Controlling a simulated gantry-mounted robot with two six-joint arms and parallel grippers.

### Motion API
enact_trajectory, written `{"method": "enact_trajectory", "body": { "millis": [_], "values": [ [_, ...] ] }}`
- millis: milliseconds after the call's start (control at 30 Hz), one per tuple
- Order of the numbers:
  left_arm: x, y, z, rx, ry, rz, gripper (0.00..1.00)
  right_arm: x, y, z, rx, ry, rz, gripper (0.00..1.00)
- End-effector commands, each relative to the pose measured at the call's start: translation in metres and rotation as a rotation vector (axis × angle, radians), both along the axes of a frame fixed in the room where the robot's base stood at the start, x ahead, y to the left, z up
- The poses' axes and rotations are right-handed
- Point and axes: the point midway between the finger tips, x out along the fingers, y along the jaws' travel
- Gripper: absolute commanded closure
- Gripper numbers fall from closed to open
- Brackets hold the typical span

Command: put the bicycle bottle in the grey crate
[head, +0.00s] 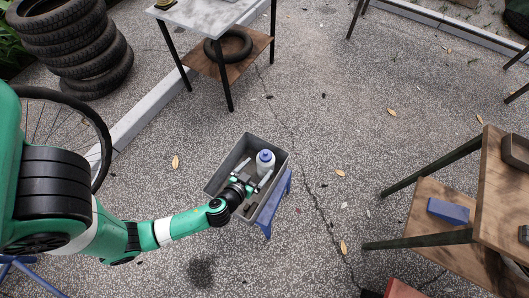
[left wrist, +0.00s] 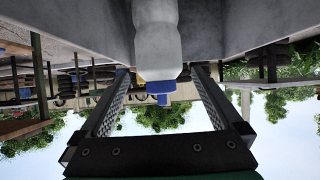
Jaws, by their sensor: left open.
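The bicycle bottle (head: 265,164) is whitish with a blue cap and stands inside the grey crate (head: 278,152), toward its far end. The crate rests on a blue stand (head: 270,212). My left gripper (head: 257,179) is open over the crate, with its fingers on either side of the near part of the bottle. In the left wrist view the bottle (left wrist: 158,45) hangs upside down in the picture, its blue cap between the open fingers (left wrist: 160,95). I cannot tell whether a finger touches it. My right gripper is not in view.
A wooden-shelved bench (head: 440,205) with a blue block (head: 448,211) stands at the right. A marble-topped table (head: 205,14) with a tyre below is at the back. Stacked tyres (head: 70,45) stand at the far left. Open paving surrounds the crate stand.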

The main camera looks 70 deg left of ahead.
Motion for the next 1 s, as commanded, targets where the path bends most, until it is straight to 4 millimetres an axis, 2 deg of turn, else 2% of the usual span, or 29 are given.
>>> {"method": "enact_trajectory", "body": {
  "millis": [100,333,600,667,700,767,867,900,967,1000],
  "values": [
    [-0.012,-0.011,0.009,0.000,0.002,-0.004,0.00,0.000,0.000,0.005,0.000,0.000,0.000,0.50],
    [-0.018,-0.014,0.012,0.000,0.000,0.001,0.00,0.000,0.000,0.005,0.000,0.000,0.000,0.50],
    [-0.016,-0.014,0.012,-0.001,-0.002,0.001,0.00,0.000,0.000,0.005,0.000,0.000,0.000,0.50],
    [-0.009,-0.015,0.017,-0.004,-0.016,-0.002,0.00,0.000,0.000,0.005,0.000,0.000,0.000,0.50],
    [0.001,-0.017,0.025,-0.008,-0.034,-0.007,0.00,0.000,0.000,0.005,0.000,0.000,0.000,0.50],
    [0.025,-0.021,0.043,-0.018,-0.076,-0.019,0.00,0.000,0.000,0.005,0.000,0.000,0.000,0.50],
    [0.083,-0.033,0.098,-0.041,-0.191,-0.062,0.00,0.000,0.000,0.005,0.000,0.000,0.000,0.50],
    [0.110,-0.040,0.130,-0.049,-0.251,-0.090,0.00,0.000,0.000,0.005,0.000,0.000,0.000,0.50],
    [0.149,-0.051,0.190,-0.056,-0.356,-0.142,0.00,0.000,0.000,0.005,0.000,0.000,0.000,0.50],
    [0.170,-0.059,0.232,-0.054,-0.427,-0.180,0.00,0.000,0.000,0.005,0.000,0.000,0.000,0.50]
  ]
}}
